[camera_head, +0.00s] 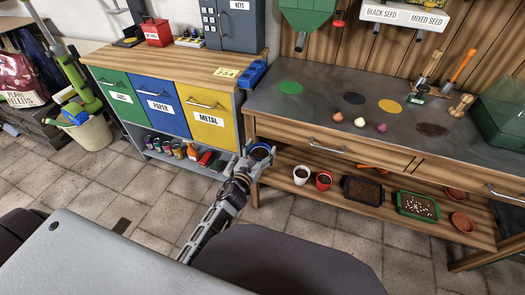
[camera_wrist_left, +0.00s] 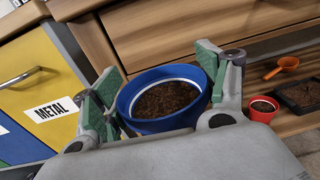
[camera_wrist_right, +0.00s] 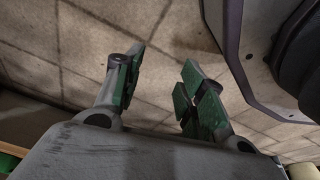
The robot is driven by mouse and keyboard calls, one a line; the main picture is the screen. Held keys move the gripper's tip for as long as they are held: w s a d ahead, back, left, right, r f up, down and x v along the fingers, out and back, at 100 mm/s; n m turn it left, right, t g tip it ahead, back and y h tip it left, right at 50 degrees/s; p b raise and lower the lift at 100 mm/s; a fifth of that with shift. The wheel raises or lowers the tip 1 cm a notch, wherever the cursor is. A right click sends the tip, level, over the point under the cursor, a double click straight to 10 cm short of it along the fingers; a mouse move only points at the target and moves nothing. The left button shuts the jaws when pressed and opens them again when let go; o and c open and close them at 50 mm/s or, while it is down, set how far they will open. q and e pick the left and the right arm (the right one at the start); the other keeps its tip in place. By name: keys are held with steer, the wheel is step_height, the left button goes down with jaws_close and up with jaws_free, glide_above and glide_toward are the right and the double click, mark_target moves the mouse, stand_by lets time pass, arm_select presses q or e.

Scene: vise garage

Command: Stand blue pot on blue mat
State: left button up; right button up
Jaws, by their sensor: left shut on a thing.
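The blue pot (camera_head: 261,153), filled with dark soil, is between the fingers of my left gripper (camera_head: 256,158). In the left wrist view the blue pot (camera_wrist_left: 164,125) shows its rim, with green finger pads shut on its two sides. It is held upright or nearly so, in front of the workbench and below the level of its top. A dark, bluish round mat (camera_head: 354,98) lies flat and bare on the bench top, between a green and a yellow one. My right gripper (camera_wrist_right: 160,76) is open and empty above the tiled floor; the head view does not show it.
The bench top (camera_head: 300,108) also carries a green mat (camera_head: 291,88), a yellow mat (camera_head: 390,106), a brown mat (camera_head: 432,130) and small bulbs (camera_head: 360,122). A white pot (camera_head: 301,174) and a red pot (camera_head: 323,180) stand on the lower shelf. The metal bin (camera_head: 208,116) is at left.

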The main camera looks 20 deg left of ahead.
arm_select(q)
step_height(320, 180, up, 9)
steer(key=s+a+p, duration=0.1)
steer(key=s+p, duration=0.2)
steer(key=p, duration=0.3)
step_height(320, 180, up, 8)
steer(key=f+n+y+p, duration=0.1)
steer(key=y+p, duration=0.1)
steer(key=p, duration=0.3)
glide_above(256, 157)
steer(key=s+a, duration=0.1)
steer(key=s, duration=0.2)
steer(key=shift+w+r, duration=0.15)
steer(key=shift+r, duration=0.1)
arm_select(e)
steer(key=s+d+f, duration=0.1)
steer(key=s+d, duration=0.2)
steer(key=s, duration=0.3)
steer(key=s+d+f+g, duration=0.1)
steer(key=s+d, duration=0.1)
steer(key=s, duration=0.4)
steer(key=s+d+f+h, duration=0.1)
steer(key=s+d, duration=0.2)
steer(key=s, duration=0.3)
steer(key=shift+s+d+f, duration=0.3)
steer(key=shift+s+f, duration=0.05)
steer(key=shift+s, duration=0.05)
steer(key=shift+c, duration=0.5)
